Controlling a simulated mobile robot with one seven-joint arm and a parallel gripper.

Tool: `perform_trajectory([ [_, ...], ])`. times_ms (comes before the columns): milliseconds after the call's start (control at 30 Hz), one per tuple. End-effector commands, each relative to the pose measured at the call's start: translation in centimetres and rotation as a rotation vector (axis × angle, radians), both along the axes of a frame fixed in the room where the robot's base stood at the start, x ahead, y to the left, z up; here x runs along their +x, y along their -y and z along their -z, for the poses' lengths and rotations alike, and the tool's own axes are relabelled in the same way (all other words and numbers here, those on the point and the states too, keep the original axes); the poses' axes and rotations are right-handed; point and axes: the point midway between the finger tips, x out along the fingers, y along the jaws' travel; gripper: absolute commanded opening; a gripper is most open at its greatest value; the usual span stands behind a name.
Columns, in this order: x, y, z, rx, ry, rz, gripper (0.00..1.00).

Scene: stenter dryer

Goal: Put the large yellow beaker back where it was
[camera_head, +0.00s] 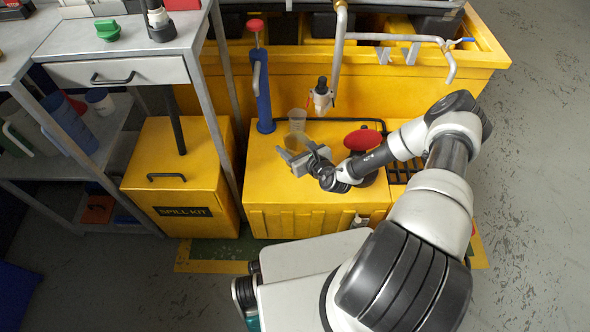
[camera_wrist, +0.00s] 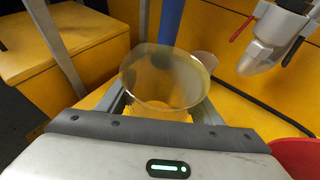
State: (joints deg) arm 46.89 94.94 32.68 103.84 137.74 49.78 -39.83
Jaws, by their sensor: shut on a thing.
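The large yellow beaker (camera_wrist: 165,78) is see-through with a yellowish tint. In the wrist view it is upright between the two fingers of my gripper (camera_wrist: 165,108), which is shut on it. Its open rim faces the camera. In the head view the beaker (camera_head: 294,143) shows only in part behind my gripper (camera_head: 303,158), over the yellow bench top (camera_head: 270,190). I cannot tell whether its base touches the bench. A smaller clear beaker (camera_head: 298,117) stands just behind it; it also shows in the wrist view (camera_wrist: 207,60).
A blue post (camera_head: 263,95) with a red knob stands behind left. A nozzle (camera_head: 322,98) hangs behind right. A red oval thing (camera_head: 363,139) is right of my gripper. The yellow spill kit box (camera_head: 175,180) is at left. The bench's front left is clear.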

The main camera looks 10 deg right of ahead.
Motion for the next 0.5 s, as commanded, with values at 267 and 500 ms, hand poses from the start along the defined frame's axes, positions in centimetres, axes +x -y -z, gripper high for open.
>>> perform_trajectory([
  [267,0.0,0.0,4.3,0.002,0.001,-0.001,0.29],
  [500,0.0,0.0,7.2,0.002,-0.001,0.001,0.29],
])
